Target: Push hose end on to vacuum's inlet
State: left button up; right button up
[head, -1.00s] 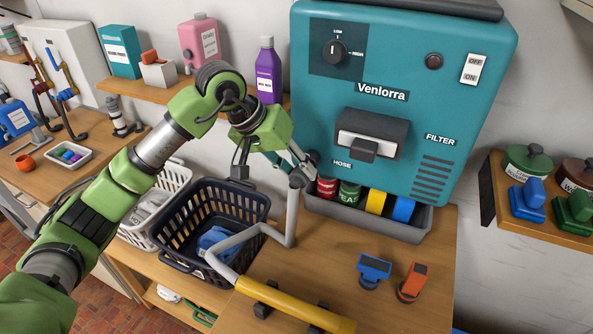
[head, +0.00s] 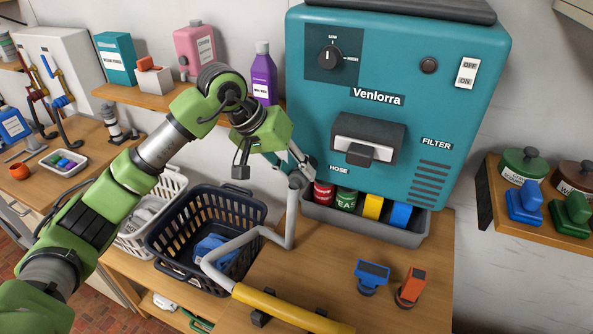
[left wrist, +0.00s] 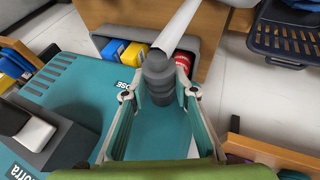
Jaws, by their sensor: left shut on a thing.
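The teal Venlorra vacuum (head: 455,115) stands upright at the back, with a HOSE label low on its front left. My left gripper (head: 300,172) is at that lower left side, shut on the hose's dark grey end cuff (left wrist: 157,80). The pale grey hose (head: 288,222) drops from the gripper, bends, and runs to a yellow length (head: 290,310) at the counter's front. In the left wrist view the cuff sits between both fingers (left wrist: 158,95), in front of the teal body. The inlet is hidden, and I cannot tell whether the cuff touches it. My right gripper is not in view.
A grey bin (head: 385,233) with cans and coloured boxes sits under the vacuum, close to the gripper. A dark basket (head: 165,240) stands left of the hose. Blue (head: 371,273) and orange (head: 412,285) tools stand on the counter. A shelf with bottles is behind my arm.

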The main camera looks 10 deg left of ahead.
pick_arm(q)
jog(key=shift+b, duration=0.35)
dwell(0.5)
jog(key=o, duration=1.1)
jog(key=shift+w, duration=0.1)
